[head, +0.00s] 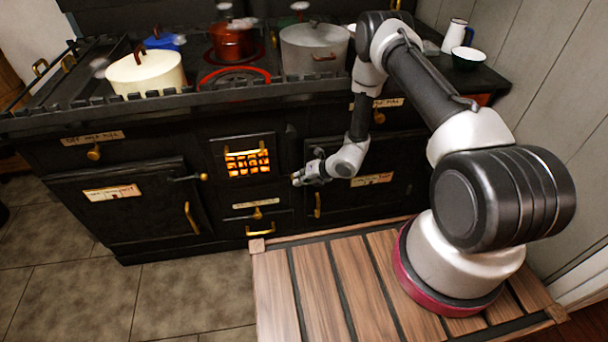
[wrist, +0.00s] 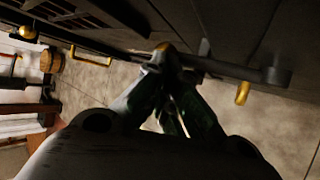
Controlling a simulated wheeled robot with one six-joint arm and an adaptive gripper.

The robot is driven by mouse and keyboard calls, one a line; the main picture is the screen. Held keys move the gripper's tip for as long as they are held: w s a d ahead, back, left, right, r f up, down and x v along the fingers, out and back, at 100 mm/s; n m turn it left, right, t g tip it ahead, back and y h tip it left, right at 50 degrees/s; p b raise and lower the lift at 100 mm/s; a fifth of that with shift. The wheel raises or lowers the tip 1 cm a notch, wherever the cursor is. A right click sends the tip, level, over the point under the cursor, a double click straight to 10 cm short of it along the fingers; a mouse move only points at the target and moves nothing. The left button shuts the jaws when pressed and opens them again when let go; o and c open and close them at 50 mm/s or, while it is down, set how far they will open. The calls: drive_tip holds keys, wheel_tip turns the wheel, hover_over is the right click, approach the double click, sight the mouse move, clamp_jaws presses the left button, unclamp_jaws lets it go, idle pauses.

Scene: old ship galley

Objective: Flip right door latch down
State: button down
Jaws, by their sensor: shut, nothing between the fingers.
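The right oven door (head: 350,210) is black and closed, with a brass handle (head: 317,205) at its left edge. My gripper (head: 297,178) is shut and empty at the upper left of this door. In the wrist view, the right door latch (wrist: 235,70) is a dark bar with a brass tip, running sideways from its pivot at the right. My gripper (wrist: 168,62) is right at the brass end of the bar; I cannot tell whether it touches. In the head view my gripper hides most of the latch.
The left door (head: 120,212) has a similar latch (head: 188,178). The glowing grate (head: 247,161) and a drawer with a brass handle (head: 260,230) lie between the doors. Pots, including a grey one (head: 314,48), stand on the stove. A wooden slatted platform (head: 310,290) lies in front.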

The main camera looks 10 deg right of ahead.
drive_tip(key=shift+a+f, duration=0.5)
drive_tip(key=shift+f, duration=0.45)
drive_tip(key=a+r+v, duration=0.1)
drive_tip(key=a+v, duration=0.1)
drive_tip(key=v, duration=1.1)
drive_tip(key=shift+s+r, duration=0.2)
drive_tip(key=shift+r, duration=0.45)
drive_tip(key=shift+d, duration=0.1)
